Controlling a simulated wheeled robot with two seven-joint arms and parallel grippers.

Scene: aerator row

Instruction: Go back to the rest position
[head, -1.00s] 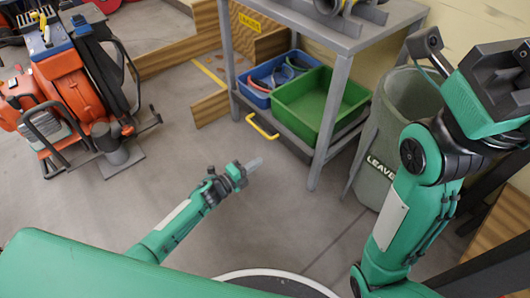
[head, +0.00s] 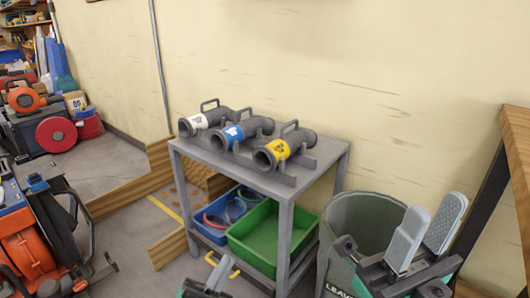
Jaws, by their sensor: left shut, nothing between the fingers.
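My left gripper (head: 219,272) shows at the bottom edge, in front of the grey metal table (head: 258,185). It is shut and empty, and most of its arm is out of view. My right gripper (head: 430,238) is at the lower right with its two grey finger pads pointing up and a gap between them. It is open and empty, in front of the grey bin. Three dark grey ribbed aerators lie in a row on the table top: one with a white band (head: 198,122), one with a blue band (head: 234,133), one with a yellow band (head: 279,150).
A blue bin (head: 211,233) and a green bin (head: 267,240) stand on the table's lower shelf. A grey waste bin (head: 365,218) stands right of the table. A wooden-topped dark frame (head: 515,150) is at the far right. Orange machines (head: 28,250) stand at the left.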

